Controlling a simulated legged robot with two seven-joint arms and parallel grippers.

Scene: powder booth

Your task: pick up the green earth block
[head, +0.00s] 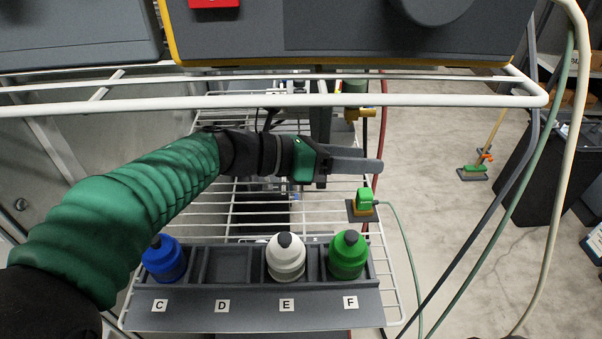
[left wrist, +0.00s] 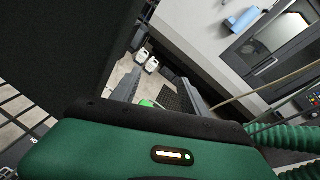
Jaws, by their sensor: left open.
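The green earth block (head: 365,198) sits on a small dark pad with a yellowish part under it, at the right edge of the wire shelf in the head view. A thin green cable runs from it. My left gripper (head: 370,161) is above and beyond the block in the head view, apart from it, with its fingers pointing right. In the left wrist view the left gripper (left wrist: 160,85) is open, with nothing held. A bit of green, likely the block (left wrist: 147,103), shows low between the fingers, mostly hidden by the gripper body. My right gripper is not in view.
A rack (head: 230,305) marked C to F holds a blue bottle (head: 164,259), a white bottle (head: 286,258) and a green bottle (head: 347,255); slot D is empty. A white rail (head: 280,101) crosses above the arm. Hoses hang at right.

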